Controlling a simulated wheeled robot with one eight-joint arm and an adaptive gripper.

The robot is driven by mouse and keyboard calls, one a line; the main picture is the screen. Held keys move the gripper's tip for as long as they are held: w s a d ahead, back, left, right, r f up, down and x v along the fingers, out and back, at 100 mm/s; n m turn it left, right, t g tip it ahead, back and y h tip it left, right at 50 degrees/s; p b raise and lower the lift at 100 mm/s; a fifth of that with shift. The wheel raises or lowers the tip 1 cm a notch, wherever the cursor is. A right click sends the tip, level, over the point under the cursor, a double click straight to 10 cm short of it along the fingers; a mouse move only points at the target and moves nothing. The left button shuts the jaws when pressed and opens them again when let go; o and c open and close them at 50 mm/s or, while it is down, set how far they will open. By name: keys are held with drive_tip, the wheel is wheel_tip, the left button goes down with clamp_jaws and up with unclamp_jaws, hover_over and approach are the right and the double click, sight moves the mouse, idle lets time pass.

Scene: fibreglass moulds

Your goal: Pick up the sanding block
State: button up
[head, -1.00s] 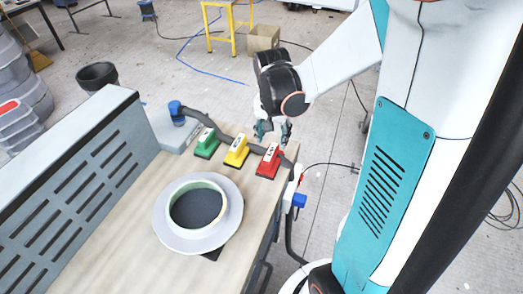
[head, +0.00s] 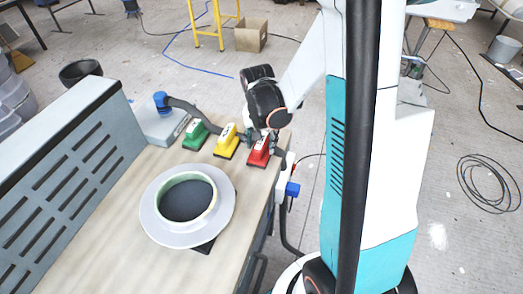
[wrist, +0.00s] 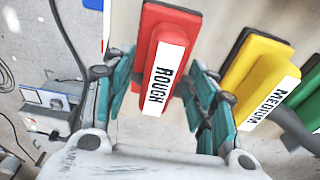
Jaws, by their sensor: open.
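Three sanding blocks with dark bases stand in a row at the workbench's far end: green (head: 195,134), yellow (head: 227,141) and red (head: 259,152). In the wrist view the red block (wrist: 168,45) carries the label ROUGH, and the yellow block (wrist: 262,80) reads MEDIUM. My gripper (head: 261,137) is open at the red block. In the wrist view its teal fingers (wrist: 160,88) stand on either side of the red block's near end. I cannot tell whether they touch it.
A round grey mould ring (head: 146,210) lies on the wooden bench (head: 120,262). A slotted grey panel (head: 52,170) runs along the left. A hose (head: 190,108) passes behind the blocks from a grey unit with a blue cap (head: 160,103). A blue fitting (head: 292,189) hangs at the right edge.

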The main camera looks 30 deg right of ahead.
drive_tip(key=shift+c, duration=0.3)
clamp_jaws()
drive_tip(key=shift+r, duration=0.1)
wheel_tip(320, 180, up, 20)
drive_tip(key=p, duration=0.6)
